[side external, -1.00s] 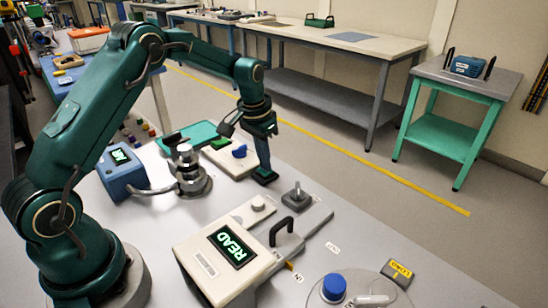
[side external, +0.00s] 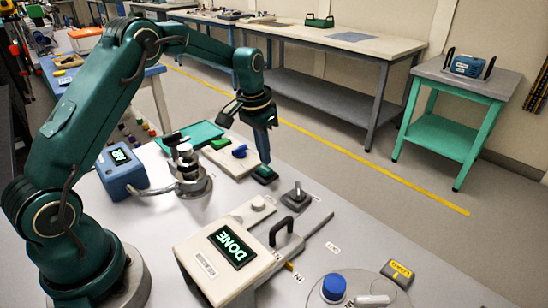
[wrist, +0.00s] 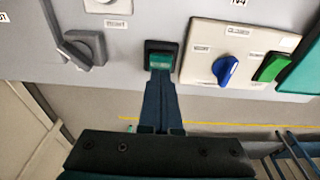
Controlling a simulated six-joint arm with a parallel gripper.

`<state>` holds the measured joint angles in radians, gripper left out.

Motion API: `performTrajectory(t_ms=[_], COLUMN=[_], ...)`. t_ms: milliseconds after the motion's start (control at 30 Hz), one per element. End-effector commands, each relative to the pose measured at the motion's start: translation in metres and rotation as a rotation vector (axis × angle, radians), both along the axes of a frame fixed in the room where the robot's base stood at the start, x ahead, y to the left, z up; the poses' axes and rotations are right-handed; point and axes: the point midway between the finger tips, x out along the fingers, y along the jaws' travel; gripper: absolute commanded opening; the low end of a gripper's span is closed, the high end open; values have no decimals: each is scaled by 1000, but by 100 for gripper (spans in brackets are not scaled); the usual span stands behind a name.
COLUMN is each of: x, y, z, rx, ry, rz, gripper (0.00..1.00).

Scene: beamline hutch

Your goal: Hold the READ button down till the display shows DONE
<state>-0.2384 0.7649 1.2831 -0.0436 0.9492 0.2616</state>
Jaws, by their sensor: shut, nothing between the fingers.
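The display (side external: 234,245) on the cream instrument shows DONE in green letters. A green button in a dark square housing (side external: 265,175) sits at the bench's far edge; it also shows in the wrist view (wrist: 160,58). I cannot read a READ label on it. My gripper (side external: 264,162) is shut and empty, pointing down with its fingertips just over this button. In the wrist view the fingertips (wrist: 162,73) overlap the button's near part. I cannot tell whether they touch it.
A grey rotary knob (wrist: 87,46) is on one side of the button. A cream panel (wrist: 200,62) with a blue knob (wrist: 227,70) and a green rocker (wrist: 271,67) is on the other. The instrument's black handle (side external: 281,232) stands up nearby.

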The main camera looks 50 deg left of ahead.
Motion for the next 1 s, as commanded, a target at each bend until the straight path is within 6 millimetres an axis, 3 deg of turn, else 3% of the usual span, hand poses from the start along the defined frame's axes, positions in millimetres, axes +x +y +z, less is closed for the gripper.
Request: performTrajectory(t_ms=[600, 1000], x=[1, 0], y=[0, -1], z=[47, 51], rx=[1, 0], ry=[-3, -1], rz=[0, -1], gripper=[0, 0])
